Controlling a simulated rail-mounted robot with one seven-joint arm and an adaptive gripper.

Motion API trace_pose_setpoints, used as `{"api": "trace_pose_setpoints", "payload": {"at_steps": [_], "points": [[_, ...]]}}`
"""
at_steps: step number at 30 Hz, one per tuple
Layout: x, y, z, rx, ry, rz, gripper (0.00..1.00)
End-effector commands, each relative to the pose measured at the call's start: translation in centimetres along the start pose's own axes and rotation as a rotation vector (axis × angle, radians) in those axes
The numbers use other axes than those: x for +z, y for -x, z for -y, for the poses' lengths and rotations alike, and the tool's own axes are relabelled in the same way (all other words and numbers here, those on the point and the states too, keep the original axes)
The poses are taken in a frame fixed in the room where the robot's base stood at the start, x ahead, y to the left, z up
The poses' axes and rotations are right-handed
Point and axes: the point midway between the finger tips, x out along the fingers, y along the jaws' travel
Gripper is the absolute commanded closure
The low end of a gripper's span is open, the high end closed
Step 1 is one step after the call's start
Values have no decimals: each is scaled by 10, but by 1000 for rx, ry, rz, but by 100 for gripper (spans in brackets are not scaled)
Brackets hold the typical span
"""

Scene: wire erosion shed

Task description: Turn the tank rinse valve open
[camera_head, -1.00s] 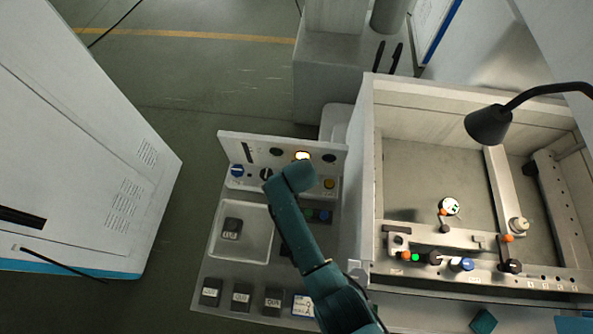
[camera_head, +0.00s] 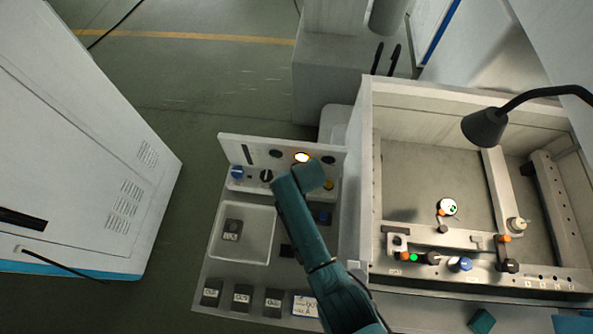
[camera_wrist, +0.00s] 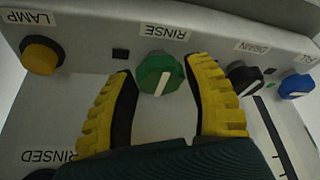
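The rinse valve is a green knob (camera_wrist: 161,73) with a white pointer line, under the RINSE label in the wrist view. The line slants, its lower end toward the left. My gripper (camera_wrist: 163,80) has its yellow ribbed fingers open, one on each side of the green knob, with a small gap showing on both sides. In the head view the end of my arm is over the control panel (camera_head: 230,151) and hides the green knob and my fingers.
The black DRAIN knob (camera_wrist: 244,77) sits close beside my right finger, with a blue knob (camera_wrist: 297,85) beyond it. The yellow LAMP button (camera_wrist: 42,55) is at the left. A tray (camera_head: 266,232) lies in front of the panel; a tank (camera_head: 368,150) stands to the right.

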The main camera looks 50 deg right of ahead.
Motion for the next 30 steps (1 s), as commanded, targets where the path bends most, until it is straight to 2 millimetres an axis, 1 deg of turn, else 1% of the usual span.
{"api": "trace_pose_setpoints", "payload": {"at_steps": [1, 3, 11, 14, 17, 24, 27, 30], "points": [[0, 0, 0, 0, 0, 1, 38], [0, 0, 0, 0, 0, 0, 27], [-1, 1, 0, 0, -1, -3, 27], [-2, 7, 0, 0, -1, -5, 27], [-2, 24, 0, 0, -1, -7, 27], [-2, 84, 0, 0, -1, -7, 27], [-1, 103, 0, 0, 0, -5, 27], [0, 115, 0, 0, 0, -2, 27]]}}
